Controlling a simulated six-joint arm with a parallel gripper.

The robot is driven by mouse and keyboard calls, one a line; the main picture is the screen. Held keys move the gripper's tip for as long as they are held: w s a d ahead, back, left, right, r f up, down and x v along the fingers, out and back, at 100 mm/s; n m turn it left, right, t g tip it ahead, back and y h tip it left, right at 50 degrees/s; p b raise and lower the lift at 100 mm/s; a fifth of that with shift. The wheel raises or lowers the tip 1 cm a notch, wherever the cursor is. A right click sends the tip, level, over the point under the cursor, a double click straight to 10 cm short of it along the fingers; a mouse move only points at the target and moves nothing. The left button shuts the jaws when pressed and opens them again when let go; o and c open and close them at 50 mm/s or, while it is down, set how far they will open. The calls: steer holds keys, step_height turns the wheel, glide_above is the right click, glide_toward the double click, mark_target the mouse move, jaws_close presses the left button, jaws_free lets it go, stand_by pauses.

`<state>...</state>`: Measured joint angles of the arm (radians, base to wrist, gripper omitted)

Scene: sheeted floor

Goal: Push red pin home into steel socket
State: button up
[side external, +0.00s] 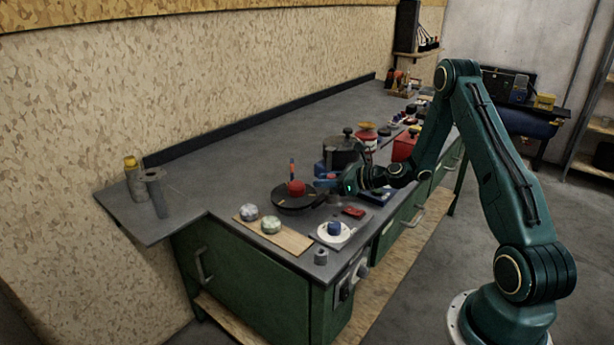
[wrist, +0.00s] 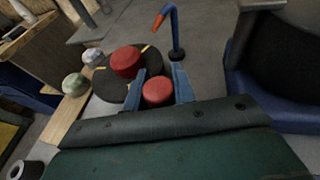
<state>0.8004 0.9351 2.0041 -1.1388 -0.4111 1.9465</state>
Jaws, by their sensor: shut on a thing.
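My gripper (wrist: 160,72) has its two blue fingers on either side of a round red piece (wrist: 158,92), which I take to be the red pin; only its top shows. In the side external view my gripper (side external: 328,183) is low over the bench, just right of a dark disc. A small grey hollow cylinder (side external: 321,257), perhaps the steel socket, stands at the bench's near corner, apart from my gripper. It also seems to show at the lower left of the wrist view (wrist: 27,170). The pin's lower end is hidden.
The dark disc (side external: 274,200) bears a red knob (side external: 296,187). A bent blue and orange piece (wrist: 170,30) stands beyond my fingers. Two pale round pieces sit on a wooden board (side external: 290,241). A white dish (side external: 343,238) holds a blue piece.

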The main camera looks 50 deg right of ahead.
steer(key=shift+f, duration=0.65)
stand_by(0.8)
steer(key=o, duration=0.9)
steer(key=shift+o, duration=0.9)
steer(key=shift+s+a+f, duration=0.1)
steer(key=shift+a+f, duration=0.05)
steer(key=v, duration=1.2)
steer(key=shift+d+r, duration=0.2)
steer(key=shift+r, duration=0.15)
